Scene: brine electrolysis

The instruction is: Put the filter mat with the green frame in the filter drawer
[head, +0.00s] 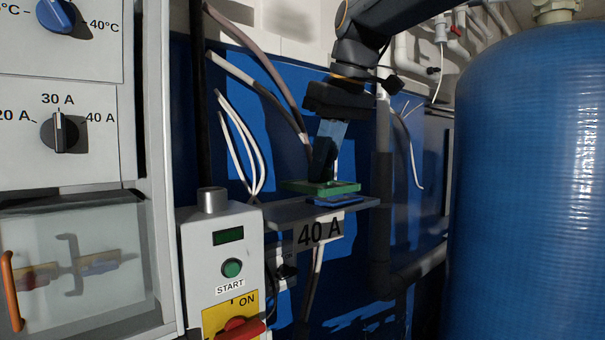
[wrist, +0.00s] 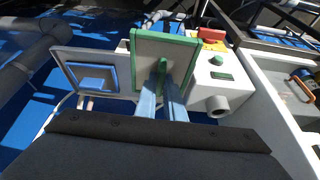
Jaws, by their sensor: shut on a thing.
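The filter mat with the green frame (head: 345,188) hangs from my gripper (head: 323,170), which points down and is shut on the mat's green grip. In the wrist view my blue fingers (wrist: 163,84) close on that grip in the middle of the grey mat (wrist: 180,50). The mat is roughly level, over or just above a grey shelf (head: 364,203); I cannot tell whether it touches. A mat with a blue frame (head: 337,201) lies on the shelf beside it and also shows in the wrist view (wrist: 94,77). I cannot make out the filter drawer in either view.
A "40 A" sign (head: 320,230) is on the shelf's front. A grey start box (head: 215,270) with a red switch (head: 241,330) stands left of the shelf. A large blue tank (head: 530,180) fills the right. White hoses (head: 246,150) hang behind the shelf.

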